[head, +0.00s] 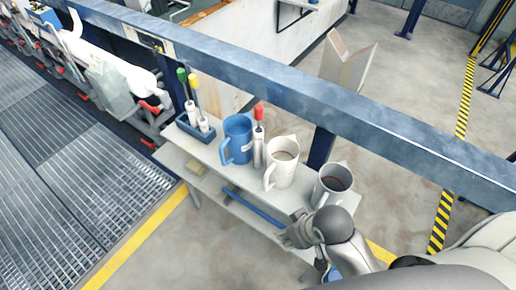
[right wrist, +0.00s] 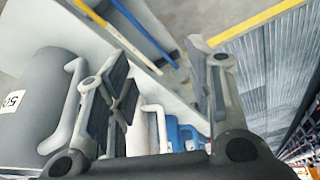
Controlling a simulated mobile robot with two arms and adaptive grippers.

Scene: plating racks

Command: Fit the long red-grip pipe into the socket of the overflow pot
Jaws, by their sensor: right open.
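A red grip (head: 259,112) tops a slim grey-white item (head: 258,150) standing upright between the blue jug and the white jug on the bench; I cannot tell whether this is the long pipe. I cannot make out the overflow pot or its socket for certain. My right gripper (head: 298,236) is at the bench's front right, beside the grey jug (head: 332,184). In the right wrist view, the gripper (right wrist: 165,88) is open, its fingers apart with nothing held between them. The grey jug (right wrist: 32,110) and its pale handle (right wrist: 68,105) are left of the fingers. My left gripper is not in view.
The white jug (head: 282,165), blue jug (head: 237,138) and a blue tray (head: 184,125) with green- and yellow-topped items share the narrow bench (head: 215,158). A blue bar (head: 254,208) lies lower in front. A steel beam (head: 260,78) runs behind. Grating (head: 75,190) lies left.

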